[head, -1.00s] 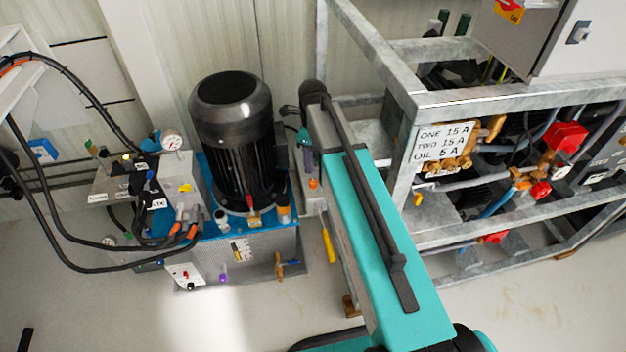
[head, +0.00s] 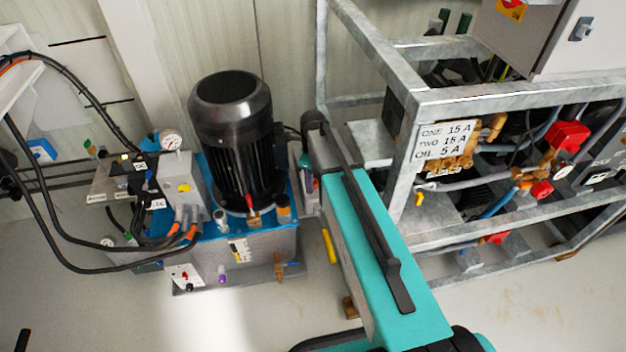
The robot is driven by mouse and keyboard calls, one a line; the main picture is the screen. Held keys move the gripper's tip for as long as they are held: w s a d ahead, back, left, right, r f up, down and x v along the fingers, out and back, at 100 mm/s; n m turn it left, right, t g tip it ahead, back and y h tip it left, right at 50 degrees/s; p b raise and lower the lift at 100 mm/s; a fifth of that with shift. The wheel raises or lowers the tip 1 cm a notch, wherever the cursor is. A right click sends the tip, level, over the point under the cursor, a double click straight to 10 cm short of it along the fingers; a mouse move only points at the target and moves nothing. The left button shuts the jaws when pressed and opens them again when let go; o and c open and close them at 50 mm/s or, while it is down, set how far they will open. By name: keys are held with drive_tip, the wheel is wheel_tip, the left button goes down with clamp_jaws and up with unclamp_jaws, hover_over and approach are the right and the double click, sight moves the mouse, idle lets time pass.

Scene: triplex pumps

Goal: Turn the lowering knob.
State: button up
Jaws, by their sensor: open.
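A hydraulic power unit stands left of centre, with a black motor (head: 236,140) on a blue-topped tank (head: 245,245). My teal arm reaches from the bottom right up to the unit's right side. My gripper is not visible; the arm's far end hides that area.
Black hoses (head: 75,262) loop at the left of the unit beside a pressure gauge (head: 171,141). A galvanized frame (head: 440,97) with pump parts and red valves stands close on the right. A grey cabinet (head: 555,40) is above it. The floor in front is mostly clear.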

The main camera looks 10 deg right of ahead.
drive_tip(key=c, duration=1.1)
drive_tip(key=shift+o, duration=0.2)
